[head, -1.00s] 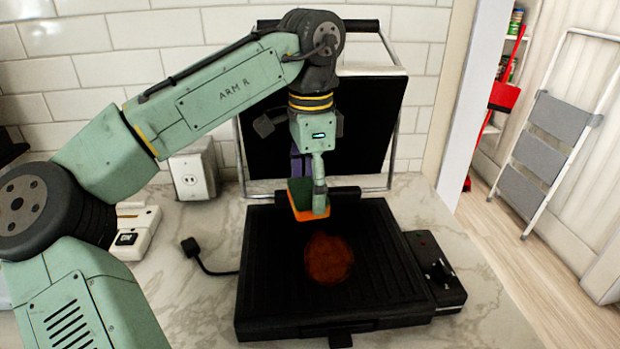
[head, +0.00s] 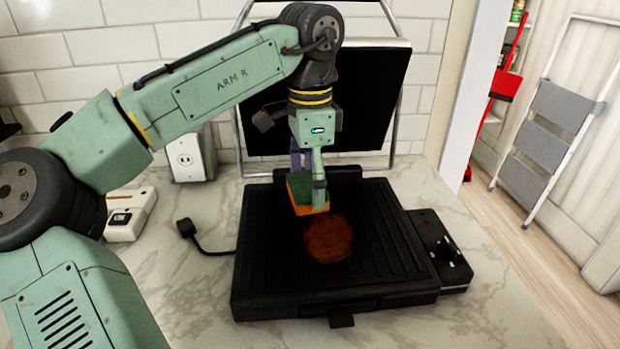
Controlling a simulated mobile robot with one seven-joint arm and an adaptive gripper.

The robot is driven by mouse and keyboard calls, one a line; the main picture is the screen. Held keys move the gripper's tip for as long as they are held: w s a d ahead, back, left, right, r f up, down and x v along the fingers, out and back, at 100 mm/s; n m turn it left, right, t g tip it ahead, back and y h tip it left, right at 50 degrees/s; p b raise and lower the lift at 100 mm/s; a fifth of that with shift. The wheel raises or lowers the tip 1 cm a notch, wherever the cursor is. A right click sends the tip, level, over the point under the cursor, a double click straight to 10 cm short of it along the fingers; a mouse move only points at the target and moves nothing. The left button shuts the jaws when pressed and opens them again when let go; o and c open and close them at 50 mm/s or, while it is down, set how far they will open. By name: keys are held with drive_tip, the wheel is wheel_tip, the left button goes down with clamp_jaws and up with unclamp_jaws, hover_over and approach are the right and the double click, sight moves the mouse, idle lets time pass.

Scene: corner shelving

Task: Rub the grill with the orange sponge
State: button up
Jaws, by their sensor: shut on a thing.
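The black grill (head: 275,265) stands open on the counter, with its ribbed plate facing up and its lid (head: 370,100) raised behind. A round reddish-brown stain (head: 328,240) marks the middle of the plate. My gripper (head: 307,180) is shut on the orange sponge (head: 312,210), which has a dark green top layer. The sponge is over the rear half of the plate, just behind the stain and very near its far edge. I cannot tell whether the sponge touches the plate.
A control box (head: 440,250) with knobs sits at the grill's right side. A black plug and cord (head: 190,232) lie to its left. A white device (head: 128,215) and an outlet box (head: 190,155) are at the back left. The marble counter (head: 190,290) is clear at front left.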

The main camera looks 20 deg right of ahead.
sight(343, 263)
drive_tip(key=shift+f+b, duration=0.4)
drive_tip(key=shift+f, duration=0.75)
drive_tip(key=shift+s, duration=0.1)
drive_tip(key=shift+s+r+p, duration=0.1)
drive_tip(key=shift+s+p, duration=0.2)
drive_tip(key=shift+s, duration=1.25)
drive_tip(key=shift+s+a+f, duration=0.1)
drive_tip(key=shift+s+f, duration=0.05)
drive_tip(key=shift+s, duration=0.8)
drive_tip(key=shift+s+f, duration=0.1)
drive_tip(key=shift+s, duration=0.8)
drive_tip(key=shift+s+r+p, duration=0.15)
drive_tip(key=shift+s+p, duration=0.55)
drive_tip(key=shift+s, duration=0.85)
drive_tip(key=shift+s+r+p, duration=0.15)
drive_tip(key=shift+s+p, duration=0.55)
drive_tip(key=shift+s, duration=1.2)
drive_tip(key=shift+f+p, duration=0.1)
drive_tip(key=shift+p, duration=0.25)
drive_tip(key=shift+w, duration=0.1)
